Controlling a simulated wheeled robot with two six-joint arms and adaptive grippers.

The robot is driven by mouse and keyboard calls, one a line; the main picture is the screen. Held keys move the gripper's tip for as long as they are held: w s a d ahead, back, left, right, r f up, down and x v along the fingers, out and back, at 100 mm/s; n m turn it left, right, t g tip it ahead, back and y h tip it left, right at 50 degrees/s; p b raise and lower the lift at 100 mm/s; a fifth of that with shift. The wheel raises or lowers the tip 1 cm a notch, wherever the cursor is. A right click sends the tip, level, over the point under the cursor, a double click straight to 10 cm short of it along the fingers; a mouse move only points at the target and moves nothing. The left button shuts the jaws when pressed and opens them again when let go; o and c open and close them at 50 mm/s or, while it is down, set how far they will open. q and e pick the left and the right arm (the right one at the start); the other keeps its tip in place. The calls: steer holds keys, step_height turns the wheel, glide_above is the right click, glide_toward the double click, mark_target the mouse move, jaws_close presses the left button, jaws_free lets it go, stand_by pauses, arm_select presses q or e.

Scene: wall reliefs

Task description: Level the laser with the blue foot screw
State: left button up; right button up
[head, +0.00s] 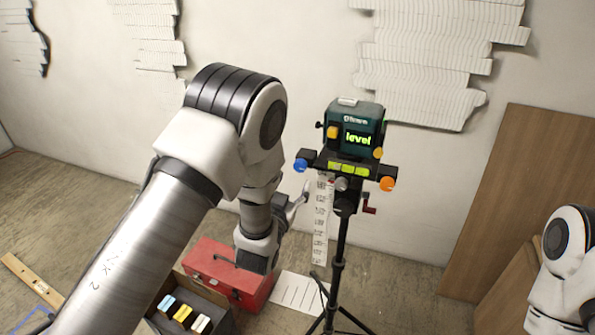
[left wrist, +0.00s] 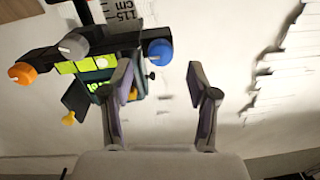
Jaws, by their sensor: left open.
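The dark green laser (head: 355,125) stands on a black tripod (head: 341,245), and its display reads "level" in green. The blue foot screw (head: 300,165) is at the left end of its base. It also shows in the left wrist view (left wrist: 160,51), between and beyond my fingertips. An orange screw (head: 387,184) is at the right end and a grey one (head: 341,184) at the front middle. My left gripper (head: 303,194) is open and empty, just below the blue screw and apart from it. My right gripper is out of view.
A red toolbox (head: 228,274) and an open box (head: 215,320) with coloured blocks stand on the floor at lower left. A red crank (head: 369,210) sticks out from the tripod. A numbered white staff (head: 320,230) stands behind it. Wooden boards (head: 520,190) lean at right.

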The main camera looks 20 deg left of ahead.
mark_target(299, 169)
arm_select(q)
steer(key=w, duration=0.1)
steer(key=w+r+p, duration=0.1)
steer(key=w, duration=0.1)
steer(key=shift+w+r, duration=0.15)
steer(key=shift+w, duration=0.1)
steer(key=shift+w+p, duration=0.3)
steer(key=shift+w, duration=0.05)
steer(key=shift+w+f, duration=0.45)
steer(key=shift+s+r, duration=0.15)
jaws_close()
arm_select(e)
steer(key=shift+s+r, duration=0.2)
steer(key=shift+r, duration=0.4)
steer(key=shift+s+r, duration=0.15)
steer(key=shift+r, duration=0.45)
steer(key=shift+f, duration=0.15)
